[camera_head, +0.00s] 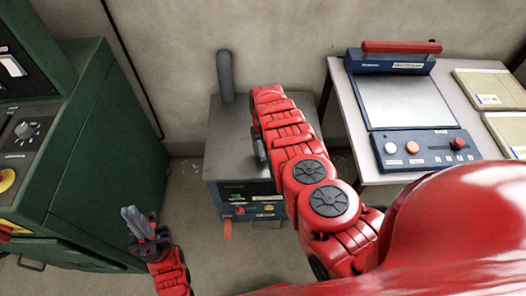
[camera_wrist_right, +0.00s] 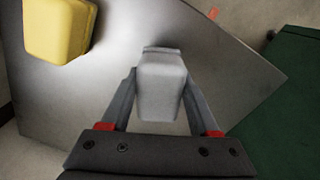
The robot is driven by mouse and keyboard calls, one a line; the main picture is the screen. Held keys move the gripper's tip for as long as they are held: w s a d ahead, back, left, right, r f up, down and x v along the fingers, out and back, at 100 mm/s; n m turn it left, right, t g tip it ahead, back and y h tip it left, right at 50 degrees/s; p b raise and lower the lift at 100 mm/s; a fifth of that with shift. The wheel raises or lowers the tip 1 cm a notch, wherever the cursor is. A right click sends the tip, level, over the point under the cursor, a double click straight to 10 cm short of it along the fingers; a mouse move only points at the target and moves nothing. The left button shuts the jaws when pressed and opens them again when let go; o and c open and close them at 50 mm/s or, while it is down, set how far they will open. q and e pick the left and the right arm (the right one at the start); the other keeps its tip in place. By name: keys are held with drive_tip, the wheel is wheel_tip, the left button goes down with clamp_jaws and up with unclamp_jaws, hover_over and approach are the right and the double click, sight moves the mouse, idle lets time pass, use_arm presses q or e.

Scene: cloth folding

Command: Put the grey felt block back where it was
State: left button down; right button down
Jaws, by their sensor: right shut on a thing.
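The grey felt block (camera_wrist_right: 162,88) is between the fingers of my right gripper (camera_wrist_right: 163,72) in the right wrist view. The fingers are shut on its two sides. The block is over the grey metal top (camera_wrist_right: 115,100) of a cabinet; I cannot tell whether it touches that top. In the head view my red right arm reaches over this cabinet (camera_head: 226,142) and hides most of the gripper and the block. My left gripper (camera_head: 138,224) is low at the left in the head view, away from the cabinet. Its fingers look close together, and their opening is unclear.
A yellow block (camera_wrist_right: 60,28) lies on the metal top, left of the held block. A dark upright cylinder (camera_head: 225,76) rises at the cabinet's back. A green machine (camera_head: 105,140) stands left. A table at right bears a blue-framed device (camera_head: 405,105) and pale boxes (camera_head: 490,89).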

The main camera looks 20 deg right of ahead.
wheel_tip(320, 180, down, 3)
drive_tip(key=shift+f+b, duration=0.1)
drive_tip(key=shift+b, duration=0.7)
drive_tip(key=shift+r, duration=0.2)
drive_tip(key=shift+f, duration=0.1)
drive_tip(key=shift+c, duration=0.7)
unclamp_jaws()
